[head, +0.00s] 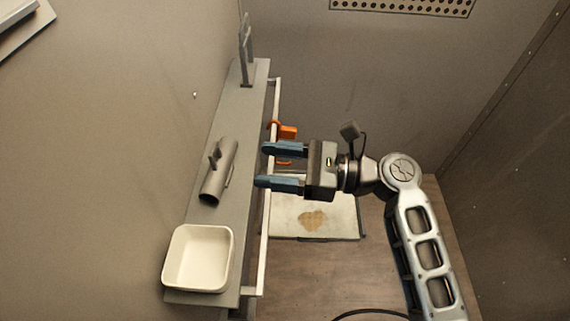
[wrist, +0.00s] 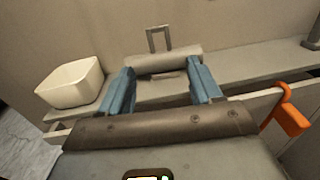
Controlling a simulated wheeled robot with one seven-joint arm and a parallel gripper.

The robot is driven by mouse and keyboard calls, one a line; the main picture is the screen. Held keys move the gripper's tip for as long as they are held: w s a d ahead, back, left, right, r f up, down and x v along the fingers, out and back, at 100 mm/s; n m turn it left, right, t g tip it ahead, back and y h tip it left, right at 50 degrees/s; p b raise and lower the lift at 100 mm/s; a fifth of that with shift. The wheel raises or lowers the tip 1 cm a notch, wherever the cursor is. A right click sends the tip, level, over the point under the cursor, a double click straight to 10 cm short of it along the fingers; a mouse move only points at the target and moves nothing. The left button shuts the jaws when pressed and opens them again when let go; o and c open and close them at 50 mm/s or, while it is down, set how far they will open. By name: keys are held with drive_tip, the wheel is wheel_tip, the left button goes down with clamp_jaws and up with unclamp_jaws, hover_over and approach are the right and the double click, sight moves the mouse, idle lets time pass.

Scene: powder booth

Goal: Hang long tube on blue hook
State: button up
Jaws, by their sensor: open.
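A grey tube (head: 218,172) with a loop on it lies on the shelf, to the left of my gripper in the head view. My gripper (head: 264,165) is open and empty, its blue fingers pointing toward the shelf and apart from the tube. In the wrist view the tube (wrist: 170,61) lies crosswise ahead, with its loop (wrist: 158,38) upright behind it, beyond the fingertips of my gripper (wrist: 162,80). No blue hook can be made out in either view. An orange hook (head: 288,132) hangs on the rail.
The grey shelf (head: 236,135) runs along the wall, with a pale rail (head: 263,245) on its front. A white bin (head: 198,258) stands at its near end. A grey upright frame (head: 246,50) stands at its far end. A stained pale board (head: 340,218) lies below.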

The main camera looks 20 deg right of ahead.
sight(223, 164)
drive_tip(key=x, duration=0.9)
drive_tip(key=shift+w+a+r, duration=0.1)
drive_tip(key=shift+w+a, duration=0.05)
drive_tip(key=shift+a, duration=0.1)
drive_tip(key=shift+w+a, duration=0.2)
drive_tip(key=shift+a, duration=0.25)
drive_tip(key=shift+c, duration=0.5)
drive_tip(key=shift+f, duration=0.3)
clamp_jaws()
